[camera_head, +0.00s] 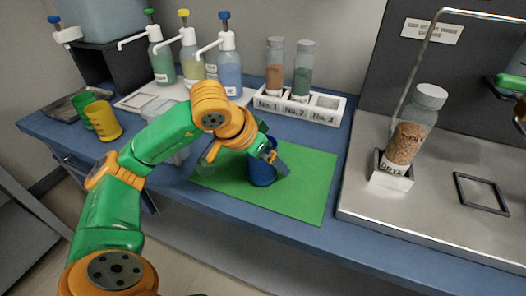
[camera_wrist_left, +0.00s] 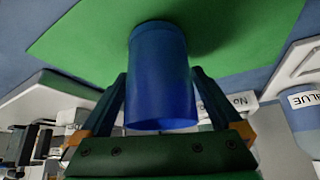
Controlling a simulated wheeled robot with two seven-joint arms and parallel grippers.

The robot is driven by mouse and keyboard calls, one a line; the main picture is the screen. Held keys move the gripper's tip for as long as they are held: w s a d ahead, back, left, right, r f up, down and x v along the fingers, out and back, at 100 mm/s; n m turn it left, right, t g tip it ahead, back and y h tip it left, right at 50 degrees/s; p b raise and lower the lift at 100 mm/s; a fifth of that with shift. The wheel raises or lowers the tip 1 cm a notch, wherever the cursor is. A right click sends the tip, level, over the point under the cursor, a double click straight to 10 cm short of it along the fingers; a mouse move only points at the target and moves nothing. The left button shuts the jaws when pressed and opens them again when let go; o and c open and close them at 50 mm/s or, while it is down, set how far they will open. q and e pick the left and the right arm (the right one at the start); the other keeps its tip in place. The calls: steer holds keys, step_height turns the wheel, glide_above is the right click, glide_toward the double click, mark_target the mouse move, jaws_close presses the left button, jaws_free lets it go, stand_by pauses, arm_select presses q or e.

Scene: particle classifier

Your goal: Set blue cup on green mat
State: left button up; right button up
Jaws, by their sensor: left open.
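The blue cup (camera_head: 262,172) stands upright on the green mat (camera_head: 308,190) in the head view, near the mat's middle. My left gripper (camera_head: 256,162) is at the cup, and its wrist hides part of it. In the left wrist view the cup (camera_wrist_left: 161,85) sits between the two fingers of my left gripper (camera_wrist_left: 160,75). The fingers are open, one on each side of the cup. The green mat (camera_wrist_left: 85,40) lies beyond the cup there, with a dark shadow beside it. My right gripper cannot be made out.
A yellow cup (camera_head: 103,121) and a green cup (camera_head: 82,108) stand at the left. Pump bottles (camera_head: 229,72) and a white rack (camera_head: 300,108) with vials line the back. A brown-filled bottle (camera_head: 408,140) stands on the metal surface at right. The mat's front right is clear.

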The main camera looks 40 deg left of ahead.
arm_select(q)
steer(key=p+v, duration=0.2)
steer(key=v, duration=1)
